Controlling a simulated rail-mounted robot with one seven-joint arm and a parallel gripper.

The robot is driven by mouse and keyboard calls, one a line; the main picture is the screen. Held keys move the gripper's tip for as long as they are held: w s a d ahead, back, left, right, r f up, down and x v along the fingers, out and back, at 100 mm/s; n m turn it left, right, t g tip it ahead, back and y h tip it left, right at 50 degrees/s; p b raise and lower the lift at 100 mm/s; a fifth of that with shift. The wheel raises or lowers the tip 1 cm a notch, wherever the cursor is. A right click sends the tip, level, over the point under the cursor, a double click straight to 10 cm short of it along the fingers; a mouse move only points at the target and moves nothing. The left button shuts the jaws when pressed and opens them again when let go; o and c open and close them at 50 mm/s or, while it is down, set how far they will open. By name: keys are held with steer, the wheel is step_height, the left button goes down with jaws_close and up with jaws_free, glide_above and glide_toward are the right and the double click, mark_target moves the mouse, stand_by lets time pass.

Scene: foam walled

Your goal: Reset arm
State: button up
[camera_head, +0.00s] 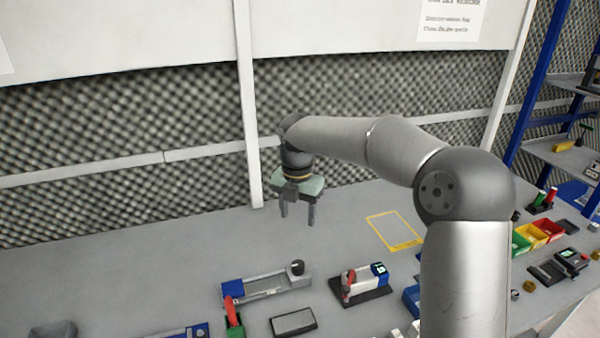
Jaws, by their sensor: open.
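My gripper (297,212) hangs at the end of my grey arm, pointing down over the back part of the grey bench (120,250). Its two dark fingers are apart, with nothing between them. It is above the bench top and clear of the items in front. My arm reaches from the right side of the picture across to the middle, bent at the elbow.
A blue and grey fixture (265,287) and a device on a black base (360,284) stand at the bench front. A yellow outlined square (394,231) lies to the right. Coloured bins (538,235) and a blue shelf rack (535,90) are farther right. A foam wall (90,140) closes the back.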

steer(key=s+d+f+m, duration=0.1)
steer(key=s+d+m, duration=0.4)
steer(key=s+m, duration=0.5)
steer(key=s+d+f+m, duration=0.1)
steer(key=s+d+m, duration=0.5)
steer(key=s+m, duration=0.4)
steer(key=s+d+f+m, duration=0.2)
steer(key=s+d+m, duration=0.3)
steer(key=s+m, duration=0.5)
steer(key=shift+s+d+m+t, duration=0.15)
steer(key=shift+s+m+t, duration=0.2)
steer(key=shift+s, duration=0.35)
